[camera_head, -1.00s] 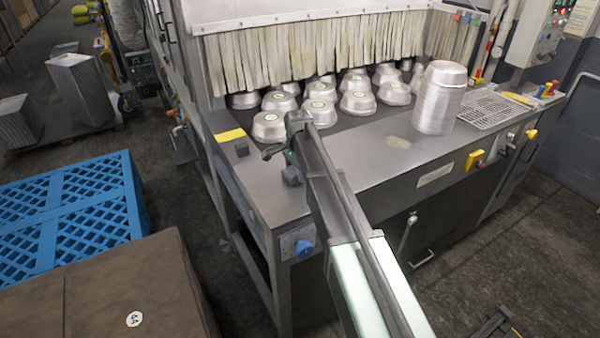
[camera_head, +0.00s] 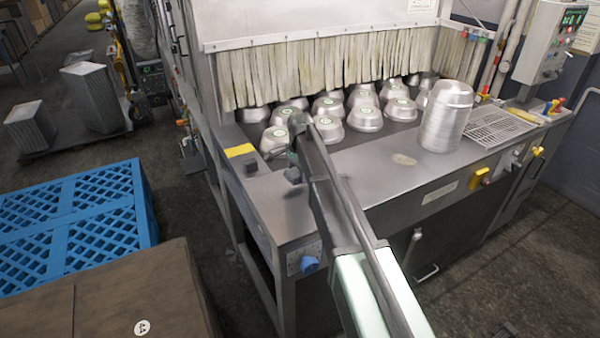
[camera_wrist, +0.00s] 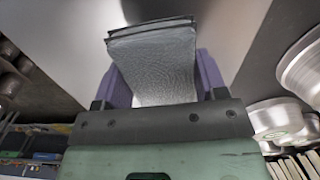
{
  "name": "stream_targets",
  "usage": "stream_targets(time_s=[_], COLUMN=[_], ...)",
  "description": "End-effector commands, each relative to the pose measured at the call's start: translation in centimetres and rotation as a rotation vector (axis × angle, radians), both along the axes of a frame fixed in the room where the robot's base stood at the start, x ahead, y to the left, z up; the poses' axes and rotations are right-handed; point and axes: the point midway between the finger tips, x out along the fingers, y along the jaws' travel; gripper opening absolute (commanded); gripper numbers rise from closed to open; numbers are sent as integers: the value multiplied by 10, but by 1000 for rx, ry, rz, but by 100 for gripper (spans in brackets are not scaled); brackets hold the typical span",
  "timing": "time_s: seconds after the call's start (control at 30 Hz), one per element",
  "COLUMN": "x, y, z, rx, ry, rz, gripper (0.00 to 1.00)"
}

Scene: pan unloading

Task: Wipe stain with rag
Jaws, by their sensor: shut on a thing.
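The stain (camera_head: 403,159) is a pale tan oval patch on the steel worktop (camera_head: 355,170), left of a tall stack of pans. My gripper (camera_head: 294,160) is over the left part of the worktop, left of the stain and apart from it. In the wrist view the purple fingers of my gripper (camera_wrist: 160,85) are shut on a folded grey rag (camera_wrist: 155,58), whose layered edge sticks out past them. The arm mostly hides the rag in the head view. The stain cannot be made out in the wrist view.
Upturned metal pans (camera_head: 327,127) stand in rows before a bristle curtain (camera_head: 310,70). The pan stack (camera_head: 445,118) stands right of the stain, beside a grate (camera_head: 497,128). Blue crates (camera_head: 75,215) and a brown box (camera_head: 140,290) are at left. The worktop's front strip is clear.

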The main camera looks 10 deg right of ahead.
Motion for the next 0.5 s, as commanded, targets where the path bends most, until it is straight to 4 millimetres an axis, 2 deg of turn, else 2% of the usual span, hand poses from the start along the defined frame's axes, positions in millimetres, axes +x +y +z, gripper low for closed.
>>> stream_targets(time_s=[0.03, 0.13, 0.5], x=[0, 0, 0], y=[0, 0, 0], z=[14, 25, 27], rx=[0, 0, 0], ry=[0, 0, 0], rz=[0, 0, 0], gripper=[43, 43, 43])
